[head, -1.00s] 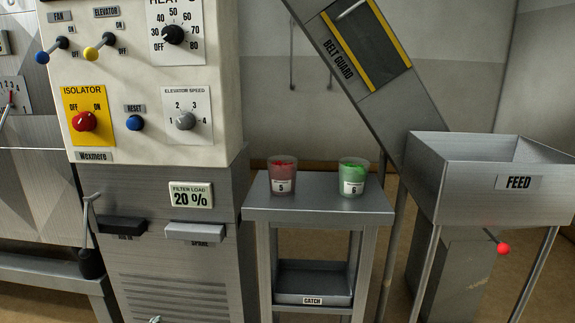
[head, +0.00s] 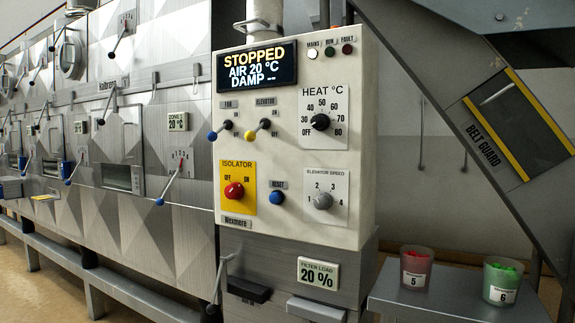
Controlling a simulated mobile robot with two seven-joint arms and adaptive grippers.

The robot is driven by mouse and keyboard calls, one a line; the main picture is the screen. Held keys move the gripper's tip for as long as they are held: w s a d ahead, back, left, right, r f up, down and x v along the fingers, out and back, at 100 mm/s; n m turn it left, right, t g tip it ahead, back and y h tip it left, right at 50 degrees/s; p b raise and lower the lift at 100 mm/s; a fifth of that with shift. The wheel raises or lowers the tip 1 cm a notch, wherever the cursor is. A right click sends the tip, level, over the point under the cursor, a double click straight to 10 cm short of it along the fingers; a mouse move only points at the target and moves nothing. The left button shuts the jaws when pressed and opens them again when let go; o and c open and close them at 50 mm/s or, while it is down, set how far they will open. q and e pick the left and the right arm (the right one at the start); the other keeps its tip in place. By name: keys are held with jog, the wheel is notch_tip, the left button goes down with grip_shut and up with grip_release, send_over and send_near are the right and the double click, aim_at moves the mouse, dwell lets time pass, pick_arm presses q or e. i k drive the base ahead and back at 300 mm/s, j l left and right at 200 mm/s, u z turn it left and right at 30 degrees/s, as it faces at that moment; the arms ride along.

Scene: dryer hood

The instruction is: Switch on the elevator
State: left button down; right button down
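The elevator switch (head: 262,129) is a small toggle lever with a yellow tip on the cream control panel (head: 357,170), under the label ELEVATOR. Its tip points down and to the left, out from the panel; ON is printed above it and OFF below. I cannot tell its position for certain. The fan switch (head: 223,130), with a blue tip, sits to its left. The red isolator knob (head: 234,191) is on a yellow plate below. The display (head: 257,66) reads STOPPED, AIR 20 °C, DAMP. Neither of my grippers is in view.
The panel also holds a heat dial (head: 320,122), a blue reset button (head: 277,198) and an elevator speed dial (head: 323,201). A metal side table (head: 440,307) with cups 5 (head: 415,268) and 6 (head: 501,282) stands at the lower right. A sloping belt guard (head: 490,135) rises behind.

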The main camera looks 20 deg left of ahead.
aim_at(250, 135)
jog(key=i+j+u, duration=0.25)
jog(key=i, duration=0.2)
jog(key=i+u, duration=0.25)
jog(key=i, duration=0.2)
jog(key=j, duration=0.35)
jog(key=l, duration=0.3)
jog(key=i, duration=0.05)
